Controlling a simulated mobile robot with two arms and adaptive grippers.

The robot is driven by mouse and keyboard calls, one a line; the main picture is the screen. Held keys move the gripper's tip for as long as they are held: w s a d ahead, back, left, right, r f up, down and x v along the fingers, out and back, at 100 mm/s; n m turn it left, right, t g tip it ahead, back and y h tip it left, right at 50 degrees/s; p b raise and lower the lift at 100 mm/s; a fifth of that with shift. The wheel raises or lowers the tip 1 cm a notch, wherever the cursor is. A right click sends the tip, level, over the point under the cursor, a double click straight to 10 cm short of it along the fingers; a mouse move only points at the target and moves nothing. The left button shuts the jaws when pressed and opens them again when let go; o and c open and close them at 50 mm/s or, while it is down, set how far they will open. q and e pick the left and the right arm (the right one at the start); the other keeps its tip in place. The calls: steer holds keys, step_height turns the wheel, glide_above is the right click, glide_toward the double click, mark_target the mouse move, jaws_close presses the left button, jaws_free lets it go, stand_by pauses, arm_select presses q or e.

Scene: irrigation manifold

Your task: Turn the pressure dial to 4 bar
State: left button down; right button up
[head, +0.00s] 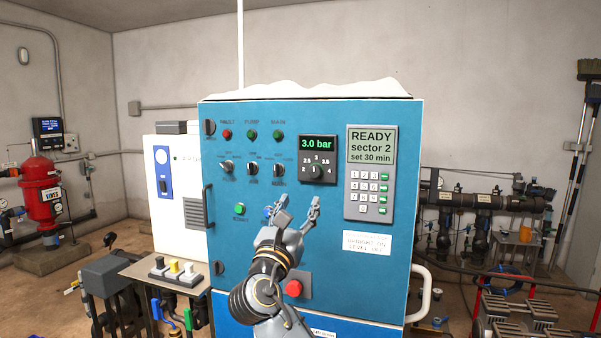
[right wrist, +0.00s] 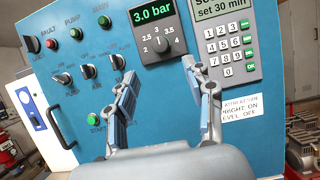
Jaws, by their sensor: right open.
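The pressure dial (head: 317,171) is a dark knob on a black panel on the blue cabinet, with a scale marked 2, 2.5, 3, 3.5 and 4. It also shows in the right wrist view (right wrist: 162,45), its pointer near the 3. The green display above it (head: 317,143) reads 3.0 bar. My right gripper (head: 296,208) is open and empty, below the dial and apart from it. In the right wrist view its two fingers (right wrist: 162,88) point up toward the dial from either side. My left gripper is not in view.
The blue cabinet (head: 225,255) also carries a keypad panel (head: 369,173) right of the dial, several switches and lamps on the left, a green button (head: 239,209) and a red button (head: 293,288) near my right arm. A handle (head: 421,292) sticks out at the lower right.

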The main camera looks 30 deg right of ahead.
mark_target(314, 172)
steer(key=p+x, duration=0.4)
steer(key=x, duration=0.7)
steer(key=shift+p, duration=0.4)
steer(key=shift+w+d, duration=0.3)
steer(key=shift+c, duration=0.2)
jaws_close()
